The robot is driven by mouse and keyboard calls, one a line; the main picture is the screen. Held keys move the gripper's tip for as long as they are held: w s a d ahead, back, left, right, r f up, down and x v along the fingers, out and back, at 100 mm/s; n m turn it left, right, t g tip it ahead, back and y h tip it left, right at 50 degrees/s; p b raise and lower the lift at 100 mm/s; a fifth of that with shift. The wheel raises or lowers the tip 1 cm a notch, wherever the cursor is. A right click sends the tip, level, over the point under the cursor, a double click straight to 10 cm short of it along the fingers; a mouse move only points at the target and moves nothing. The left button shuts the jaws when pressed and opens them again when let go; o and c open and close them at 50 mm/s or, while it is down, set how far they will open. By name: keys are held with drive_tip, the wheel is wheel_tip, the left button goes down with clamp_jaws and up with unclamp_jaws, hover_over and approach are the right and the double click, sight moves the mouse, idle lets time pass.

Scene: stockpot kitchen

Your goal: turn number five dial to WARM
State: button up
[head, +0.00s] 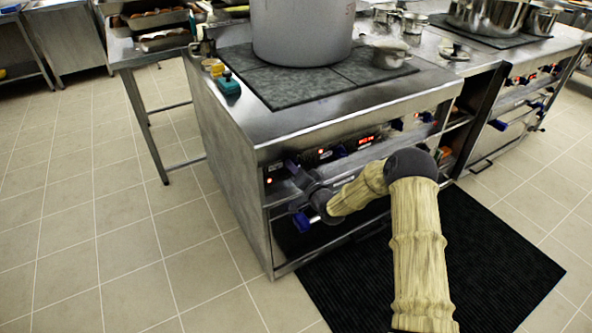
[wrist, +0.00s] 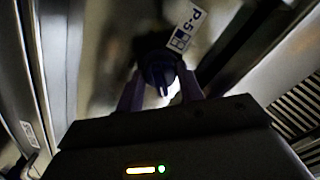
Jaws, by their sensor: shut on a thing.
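The number five dial (wrist: 157,70) is a dark round knob with a pale pointer mark, seen in the wrist view beside a tilted white label reading P-5 (wrist: 188,28). My gripper (wrist: 163,88) has one finger on each side of the dial and is shut on it. I cannot read a WARM mark in either view.
A big grey stockpot (head: 303,32) stands on the stove's dark cooktop (head: 290,88). A teal item (head: 228,84) sits at the counter's left edge. Other dials and a red display (head: 366,141) lie right of my gripper. A black mat (head: 470,250) covers the floor; tiles at left are clear.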

drive_tip(key=shift+d+m, duration=0.1)
drive_tip(key=shift+m, duration=0.4)
drive_tip(key=o, duration=1)
drive_tip(key=shift+s, duration=0.1)
drive_tip(key=p+v, duration=0.1)
drive_tip(key=v, duration=1.6)
drive_tip(key=shift+d, duration=0.1)
